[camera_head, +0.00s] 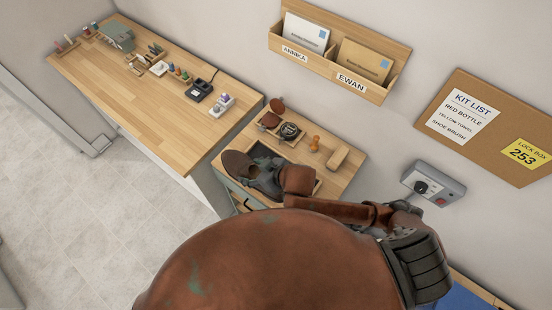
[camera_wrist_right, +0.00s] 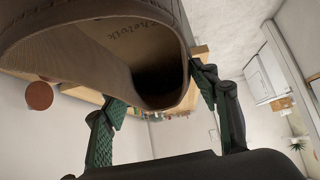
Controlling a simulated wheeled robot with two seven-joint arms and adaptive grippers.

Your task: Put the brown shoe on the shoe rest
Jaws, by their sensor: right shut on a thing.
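The brown shoe (camera_head: 236,164) is at the left front of the small wooden cabinet top in the head view, its toe to the left. My right gripper (camera_head: 265,178) is at its heel end. In the wrist view the shoe (camera_wrist_right: 95,55) fills the upper left, with its opening and lettered insole showing. The fingers of my right gripper (camera_wrist_right: 158,92) stand on either side of the heel, shut on it. A dark-lined tray (camera_head: 262,150) lies behind the shoe, partly hidden; I cannot tell whether it is the shoe rest, or whether the shoe touches it. My left gripper is out of view.
A brush (camera_head: 277,108), a round dark tin (camera_head: 289,131), an orange-handled item (camera_head: 314,143) and a wooden block (camera_head: 338,157) stand behind the shoe. A long wooden counter (camera_head: 140,85) with small items is at left. A grey control box (camera_head: 432,185) is on the wall at right.

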